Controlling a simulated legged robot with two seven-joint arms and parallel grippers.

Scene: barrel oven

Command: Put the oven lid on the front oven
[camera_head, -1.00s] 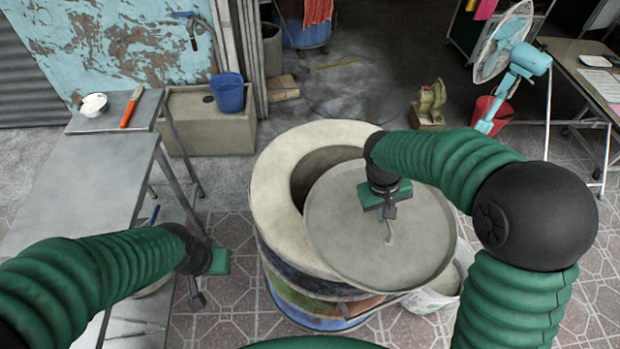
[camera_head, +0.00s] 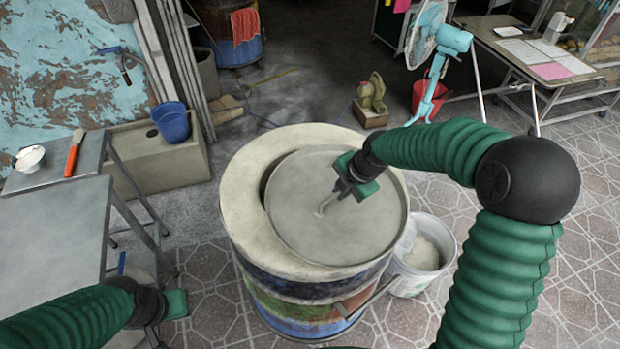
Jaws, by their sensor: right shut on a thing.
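The front oven (camera_head: 245,215) is a painted barrel with a wide pale ring on top. The round grey oven lid (camera_head: 310,235) is over its mouth, set toward the right of the ring. A dark strip of the opening shows along the lid's left edge. I cannot tell whether the lid touches the ring. My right gripper (camera_head: 335,198) is shut on the lid handle (camera_head: 325,206), right of the lid's middle. My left gripper (camera_head: 168,318) is at the lower left, beside the metal table and away from the lid; its jaw gap is unclear.
A metal table (camera_head: 50,230) stands at the left, with a bowl (camera_head: 30,158) and an orange-handled tool (camera_head: 72,158) on a farther surface. A white bucket (camera_head: 425,255) stands close to the oven's right. A fan (camera_head: 428,40) and another barrel with cloth (camera_head: 228,45) are behind.

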